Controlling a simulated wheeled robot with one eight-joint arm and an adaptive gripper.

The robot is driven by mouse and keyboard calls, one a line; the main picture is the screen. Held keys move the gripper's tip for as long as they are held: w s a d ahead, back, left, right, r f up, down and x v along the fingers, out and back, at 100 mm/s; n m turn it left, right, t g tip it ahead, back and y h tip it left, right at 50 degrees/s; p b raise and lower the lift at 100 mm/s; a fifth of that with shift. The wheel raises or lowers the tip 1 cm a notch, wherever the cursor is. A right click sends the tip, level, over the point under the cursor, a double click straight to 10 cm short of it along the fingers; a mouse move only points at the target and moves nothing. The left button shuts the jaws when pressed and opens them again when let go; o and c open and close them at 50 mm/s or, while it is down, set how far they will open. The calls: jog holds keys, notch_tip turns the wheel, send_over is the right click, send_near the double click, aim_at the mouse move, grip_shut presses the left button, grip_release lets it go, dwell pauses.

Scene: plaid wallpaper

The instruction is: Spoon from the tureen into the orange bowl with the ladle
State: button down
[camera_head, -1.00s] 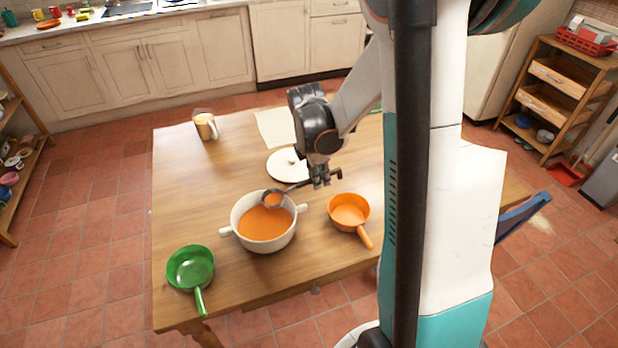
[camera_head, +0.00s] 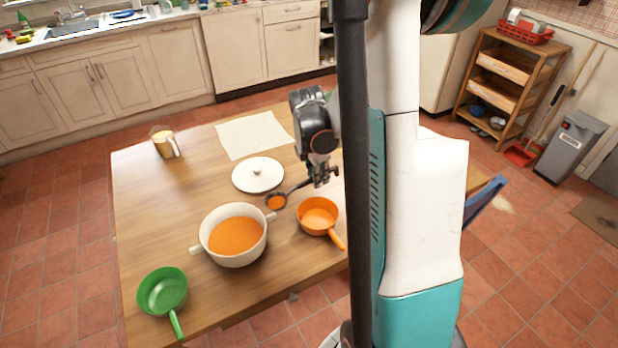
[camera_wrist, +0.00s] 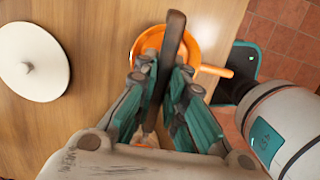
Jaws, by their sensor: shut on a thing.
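The white tureen (camera_head: 205,236) stands on the table, with orange soup (camera_head: 237,236) in it. The orange bowl (camera_head: 318,213), which has a handle, stands to its right; it also shows in the wrist view (camera_wrist: 205,30), partly hidden by the ladle handle. My gripper (camera_head: 322,178) is shut on the ladle (camera_head: 277,201), whose dark handle (camera_wrist: 172,40) runs between the fingers in the wrist view. The ladle's bowl holds orange soup and is in the air between the tureen and the orange bowl, beside the tureen's right handle.
A white lid (camera_head: 258,176) lies behind the tureen; it also shows in the wrist view (camera_wrist: 30,75). A green pan (camera_head: 163,291) stands at the front left. A mug (camera_head: 163,143) and a pale cloth (camera_head: 252,135) are at the back. The left of the table is clear.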

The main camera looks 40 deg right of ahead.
jog(key=s+d+f+h+b, duration=0.1)
jog(key=s+d, duration=0.1)
jog(key=d, duration=0.3)
jog(key=s+d+f+h+b, duration=0.1)
jog(key=s+d+f, duration=0.1)
jog(key=d, duration=0.4)
jog(key=w+a+r+g+h+b, duration=0.1)
jog(key=a+r+g+h+b, duration=0.1)
jog(key=a+r+h+b, duration=0.45)
jog(key=d+y+p, duration=0.2)
jog(key=p, duration=0.1)
jog(key=s+d+t+y+p, duration=0.1)
jog(key=d+y+p, duration=0.2)
jog(key=y+p, duration=0.1)
jog(key=p, duration=0.1)
jog(key=shift+s+d+r+p, duration=0.15)
jog(key=shift+d+r+p, duration=0.15)
jog(key=shift+d+r, duration=0.1)
dwell(0.8)
